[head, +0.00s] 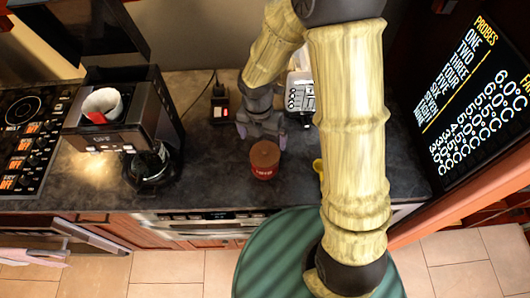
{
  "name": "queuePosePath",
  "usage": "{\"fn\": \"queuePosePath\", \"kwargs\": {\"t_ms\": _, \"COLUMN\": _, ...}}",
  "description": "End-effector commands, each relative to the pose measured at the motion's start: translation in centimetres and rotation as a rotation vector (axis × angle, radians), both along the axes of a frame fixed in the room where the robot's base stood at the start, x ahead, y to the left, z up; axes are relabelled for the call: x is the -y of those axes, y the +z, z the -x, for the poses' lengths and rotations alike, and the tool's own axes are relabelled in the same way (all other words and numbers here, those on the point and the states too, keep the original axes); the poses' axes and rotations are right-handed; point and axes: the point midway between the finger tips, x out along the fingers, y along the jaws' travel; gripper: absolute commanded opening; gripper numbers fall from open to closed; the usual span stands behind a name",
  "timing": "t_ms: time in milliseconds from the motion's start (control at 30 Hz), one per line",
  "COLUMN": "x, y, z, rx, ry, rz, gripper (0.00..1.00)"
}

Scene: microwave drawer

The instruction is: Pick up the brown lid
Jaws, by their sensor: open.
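The brown lid (265,152) is a round disc on top of a small red canister (264,172) with white lettering. The canister stands upright on the dark countertop near its front edge. My gripper (262,138) is open, with its fingers pointing down just behind the lid in the head view. No object shows between the fingers. I cannot tell whether a finger touches the lid or canister.
A black coffee maker (125,125) stands to the left, beside a stove (22,135). A small yellow object (317,166) lies right of the canister. A dark screen (470,100) is at the right. Counter left of the canister is clear.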

Motion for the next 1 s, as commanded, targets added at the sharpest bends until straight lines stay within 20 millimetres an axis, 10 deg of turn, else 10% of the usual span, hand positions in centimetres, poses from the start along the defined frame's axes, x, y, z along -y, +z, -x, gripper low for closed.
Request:
{"fn": "queuePosePath", "kwargs": {"t_ms": 467, "x": 0.4, "y": -4.9, "z": 1.0, "rx": -0.003, "ry": 0.001, "rz": 0.002, "gripper": 1.00}}
{"fn": "queuePosePath", "kwargs": {"t_ms": 1000, "x": 0.5, "y": -5.0, "z": 1.0, "rx": -0.001, "ry": 0.000, "rz": 0.000, "gripper": 1.00}}
